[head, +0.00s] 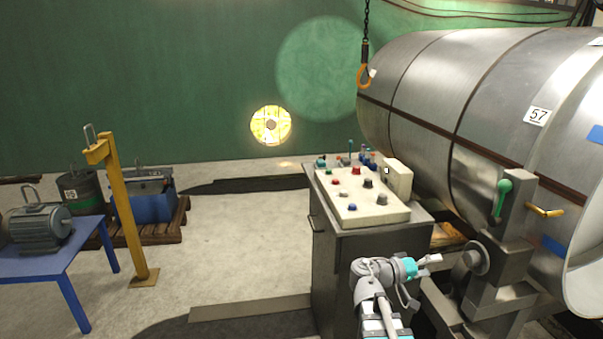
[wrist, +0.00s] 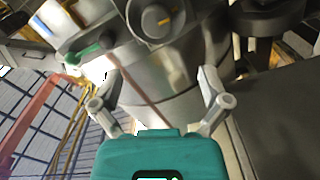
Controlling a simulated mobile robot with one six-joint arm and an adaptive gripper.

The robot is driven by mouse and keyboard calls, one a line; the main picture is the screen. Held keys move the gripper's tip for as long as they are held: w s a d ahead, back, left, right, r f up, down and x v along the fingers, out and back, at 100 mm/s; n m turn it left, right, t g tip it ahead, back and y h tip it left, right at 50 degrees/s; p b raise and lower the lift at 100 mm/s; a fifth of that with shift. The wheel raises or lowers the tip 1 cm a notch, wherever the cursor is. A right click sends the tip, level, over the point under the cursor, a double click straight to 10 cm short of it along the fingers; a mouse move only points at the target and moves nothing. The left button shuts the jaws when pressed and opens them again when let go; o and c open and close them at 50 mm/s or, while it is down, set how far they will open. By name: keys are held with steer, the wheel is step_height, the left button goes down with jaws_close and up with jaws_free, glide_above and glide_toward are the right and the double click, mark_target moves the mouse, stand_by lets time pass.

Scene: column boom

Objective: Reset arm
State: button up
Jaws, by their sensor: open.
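My gripper (head: 430,264) is at the end of my arm, low in the head view, in front of the grey cabinet and left of the machine's handwheel. In the wrist view my gripper (wrist: 160,78) has its two fingers spread apart, with nothing between them. The round handwheel (wrist: 155,18) and the green-knobbed lever (wrist: 85,50) appear beyond the fingers. In the head view the green-knobbed lever (head: 504,187) stands upright on a grey post, and the handwheel (head: 477,260) is below it. I cannot tell how far the fingers are from them.
A control panel (head: 362,198) with several knobs tops the cabinet (head: 335,265). A large metal tank (head: 430,100) fills the right side. An orange hook (head: 364,73) hangs above. A yellow post (head: 125,205) and blue table (head: 60,262) stand left. Floor (head: 230,235) between is clear.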

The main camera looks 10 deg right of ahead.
steer(key=s+a+f+n+y, duration=0.1)
steer(key=a+f+y, duration=0.4)
steer(key=f, duration=0.2)
steer(key=s+a+f+y, duration=0.2)
steer(key=a+f+y, duration=0.3)
steer(key=f, duration=0.2)
steer(key=s+a+f+n+g+y, duration=0.15)
steer(key=a+f+y, duration=0.25)
steer(key=a+y, duration=0.7)
step_height(320, 180, up, 18)
steer(key=a+h+p, duration=0.2)
steer(key=h+p, duration=0.1)
steer(key=p, duration=1.5)
steer(key=shift+s+a+f+n, duration=0.2)
steer(key=shift+s+a+n, duration=0.15)
steer(key=shift+n, duration=0.1)
steer(key=shift+d, duration=0.2)
